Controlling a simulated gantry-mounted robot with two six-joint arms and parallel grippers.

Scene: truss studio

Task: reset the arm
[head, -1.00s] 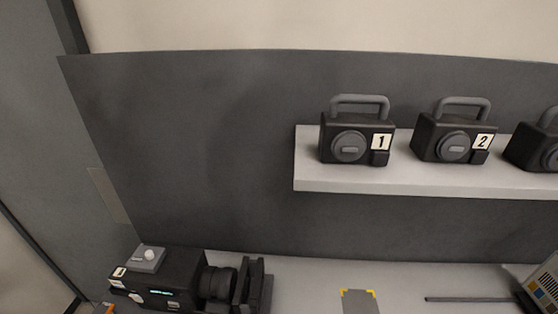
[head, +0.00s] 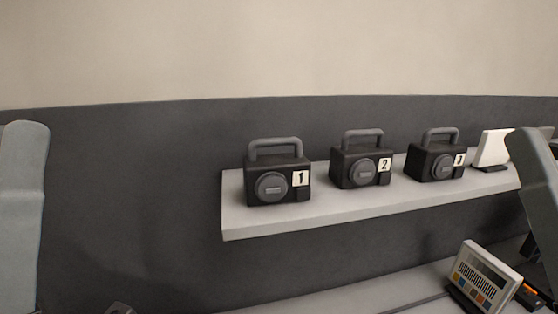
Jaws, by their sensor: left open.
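My left arm's pale grey link stands at the left edge of the head view. Only a small dark part of my left gripper (head: 119,308) shows at the bottom edge, left of the middle; it is open, and nothing is seen in it. My right arm's grey link comes in at the right edge, and its gripper is out of the picture.
A pale wall shelf (head: 300,222) holds black handled units numbered 1 (head: 272,188), 2 (head: 352,172) and 3 (head: 428,162), and a white panel (head: 492,149). Below right, a white button device (head: 484,275) stands on the counter (head: 405,290).

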